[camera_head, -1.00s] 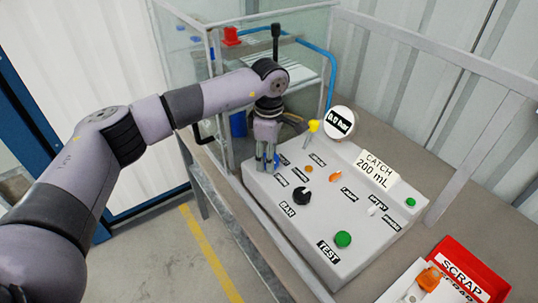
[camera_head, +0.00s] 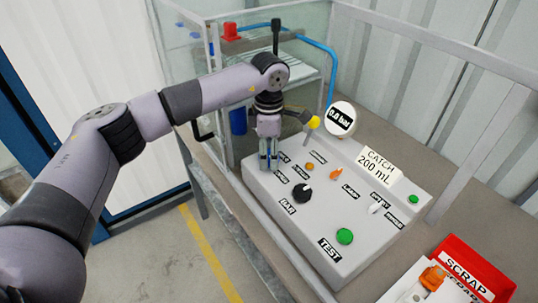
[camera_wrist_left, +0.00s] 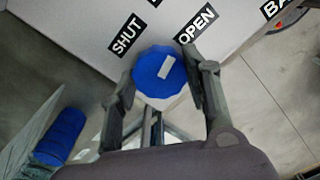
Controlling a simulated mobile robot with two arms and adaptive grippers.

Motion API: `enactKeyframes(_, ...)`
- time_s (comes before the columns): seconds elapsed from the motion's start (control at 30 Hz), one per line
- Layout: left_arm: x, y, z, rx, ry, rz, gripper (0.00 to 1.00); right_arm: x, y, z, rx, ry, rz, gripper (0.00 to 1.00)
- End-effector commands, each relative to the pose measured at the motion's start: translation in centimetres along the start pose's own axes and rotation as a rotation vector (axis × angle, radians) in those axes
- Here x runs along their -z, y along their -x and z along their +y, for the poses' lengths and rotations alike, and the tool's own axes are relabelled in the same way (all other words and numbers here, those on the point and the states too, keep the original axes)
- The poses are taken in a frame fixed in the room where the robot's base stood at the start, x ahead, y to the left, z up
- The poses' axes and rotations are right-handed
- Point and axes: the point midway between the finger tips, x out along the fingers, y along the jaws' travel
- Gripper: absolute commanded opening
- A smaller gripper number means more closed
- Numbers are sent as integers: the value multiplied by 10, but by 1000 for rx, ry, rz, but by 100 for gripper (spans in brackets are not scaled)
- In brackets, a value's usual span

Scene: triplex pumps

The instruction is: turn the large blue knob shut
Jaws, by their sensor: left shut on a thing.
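The large blue knob (camera_wrist_left: 150,79) sits at the near left corner of the white console (camera_head: 290,225). A pale pointer mark on its top slants up and right, toward the OPEN label (camera_wrist_left: 195,25). The SHUT label (camera_wrist_left: 124,35) is up and left of the knob. My left gripper (camera_head: 268,164) points down over that corner. In the left wrist view its two fingers (camera_wrist_left: 161,80) are shut on the knob, one on each side. In the head view the fingers mostly hide the knob. My right gripper is in neither view.
A black BAR knob (camera_head: 302,194), small orange knobs and a green TEST button (camera_head: 344,236) share the console. A yellow-tipped lever (camera_head: 313,122) and a round gauge (camera_head: 341,120) stand behind. A red SCRAP tray (camera_head: 480,262) is at right. A glass-walled enclosure (camera_head: 245,70) is behind my gripper.

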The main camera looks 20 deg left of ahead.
Motion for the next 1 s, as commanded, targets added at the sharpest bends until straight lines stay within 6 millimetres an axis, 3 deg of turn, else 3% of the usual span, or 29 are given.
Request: enactKeyframes(1.0,0,0,1,-2,957,-2,16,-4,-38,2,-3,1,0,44)
